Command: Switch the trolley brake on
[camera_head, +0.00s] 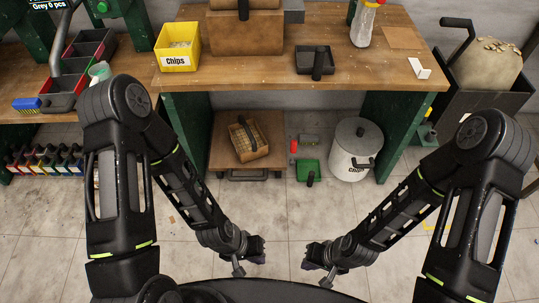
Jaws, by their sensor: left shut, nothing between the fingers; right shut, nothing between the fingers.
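My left gripper (257,250) and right gripper (313,256) are low over the floor in front of me, shut, empty and apart from both.
The wooden workbench (340,80) on green legs carries a yellow Chips box (179,58), a black tray (312,66), a spray bottle (363,25) and a small white block (419,68). Beneath stand a white bucket (345,161) and a green dustpan (309,166). The floor between my arms is mostly clear.

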